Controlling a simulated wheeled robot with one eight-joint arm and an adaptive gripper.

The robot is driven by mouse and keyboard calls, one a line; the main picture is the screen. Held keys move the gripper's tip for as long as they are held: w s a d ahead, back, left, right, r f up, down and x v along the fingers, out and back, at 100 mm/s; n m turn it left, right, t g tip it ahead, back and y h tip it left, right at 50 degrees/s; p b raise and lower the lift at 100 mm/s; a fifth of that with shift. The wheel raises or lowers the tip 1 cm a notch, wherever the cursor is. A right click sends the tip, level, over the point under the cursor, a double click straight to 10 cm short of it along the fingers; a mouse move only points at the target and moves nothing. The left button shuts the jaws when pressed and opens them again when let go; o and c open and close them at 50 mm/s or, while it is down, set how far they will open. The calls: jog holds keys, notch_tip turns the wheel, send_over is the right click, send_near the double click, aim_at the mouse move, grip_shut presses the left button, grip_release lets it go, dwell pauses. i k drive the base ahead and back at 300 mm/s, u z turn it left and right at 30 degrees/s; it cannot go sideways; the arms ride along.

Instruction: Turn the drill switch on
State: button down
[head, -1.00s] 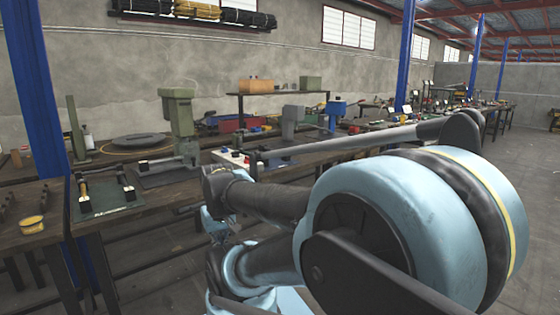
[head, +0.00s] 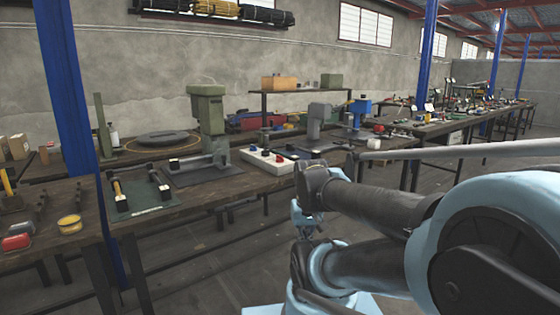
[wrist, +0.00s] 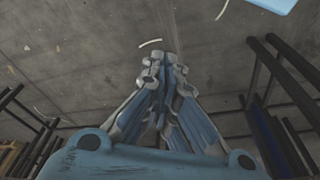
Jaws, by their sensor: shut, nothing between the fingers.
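A white box with red and dark knobs (head: 268,160) sits on the workbench in the middle of the head view, between a green press (head: 207,120) and a grey press (head: 317,120). Which control is the drill switch I cannot tell at this size. A smaller blue machine (head: 361,112) stands farther right. My gripper (wrist: 163,62) shows in the wrist view with its fingers together, empty, over bare grey floor. In the head view my arm reaches in from the right, and its end is low in front of the bench. No switch shows in the wrist view.
The dark workbench (head: 190,205) runs along the wall. A green mat (head: 140,195) with a fixture and a yellow roll (head: 69,224) are at its left. A blue post (head: 70,110) rises on the left. Bench legs (wrist: 285,100) flank the wrist view. Floor in front is open.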

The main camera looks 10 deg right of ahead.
aim_at(279, 159)
jog(key=u, duration=1.8)
jog(key=i, duration=0.45)
jog(key=z, duration=2.05)
